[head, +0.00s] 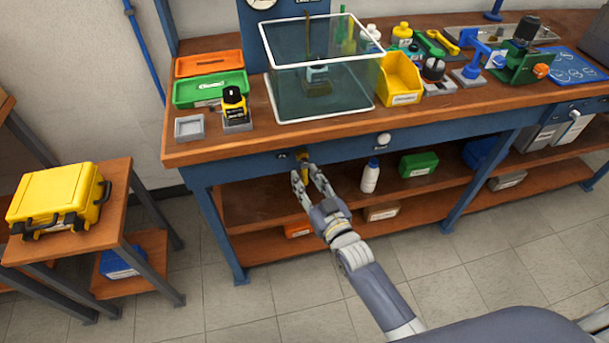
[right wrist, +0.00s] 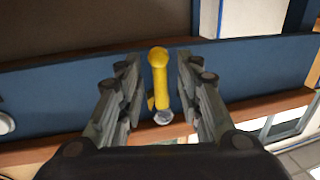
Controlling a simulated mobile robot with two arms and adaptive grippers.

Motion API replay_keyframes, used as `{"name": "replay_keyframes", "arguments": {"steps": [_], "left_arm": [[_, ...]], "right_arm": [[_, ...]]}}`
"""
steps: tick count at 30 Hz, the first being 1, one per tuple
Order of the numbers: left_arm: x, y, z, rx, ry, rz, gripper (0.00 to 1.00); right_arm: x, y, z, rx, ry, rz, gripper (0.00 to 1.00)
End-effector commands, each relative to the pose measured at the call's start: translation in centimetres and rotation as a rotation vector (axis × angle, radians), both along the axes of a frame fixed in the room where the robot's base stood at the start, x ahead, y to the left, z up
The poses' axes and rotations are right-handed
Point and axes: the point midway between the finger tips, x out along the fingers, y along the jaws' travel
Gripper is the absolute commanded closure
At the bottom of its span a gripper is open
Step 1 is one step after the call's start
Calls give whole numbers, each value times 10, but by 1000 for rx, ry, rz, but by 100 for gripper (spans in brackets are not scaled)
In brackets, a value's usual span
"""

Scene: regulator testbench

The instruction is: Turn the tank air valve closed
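The tank air valve shows as a yellow handle (right wrist: 159,75) in the right wrist view, against the blue front rail of the bench. It runs nearly straight up the picture, with a small round metal part at its lower end. In the head view the valve (head: 304,155) is on the rail below the glass tank (head: 320,90), partly hidden by my fingers. My right gripper (head: 307,173) is open in front of it. In the right wrist view the fingers (right wrist: 157,80) stand on both sides of the handle, with a gap on each side. My left gripper is not in view.
A round white knob (head: 384,139) is on the rail to the right. A white bottle (head: 370,178) and a green bin (head: 418,164) stand on the shelf below. A yellow case (head: 55,195) sits on a side table at left. The floor in front is clear.

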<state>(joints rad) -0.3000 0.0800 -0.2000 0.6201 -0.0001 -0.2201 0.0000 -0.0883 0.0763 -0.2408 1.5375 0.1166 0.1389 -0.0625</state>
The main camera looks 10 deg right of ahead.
Motion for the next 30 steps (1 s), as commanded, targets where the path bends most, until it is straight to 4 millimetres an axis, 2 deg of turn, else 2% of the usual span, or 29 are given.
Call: {"name": "replay_keyframes", "arguments": {"steps": [6,15,19,20,30], "left_arm": [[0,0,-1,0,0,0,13],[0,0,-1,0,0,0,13],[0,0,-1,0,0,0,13],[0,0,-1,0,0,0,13],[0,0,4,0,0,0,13]], "right_arm": [[15,4,0,0,1,0,67],[17,4,-1,0,2,0,67],[17,4,0,0,2,0,97],[17,4,0,0,2,0,100],[13,1,1,-16,1,0,100]]}}
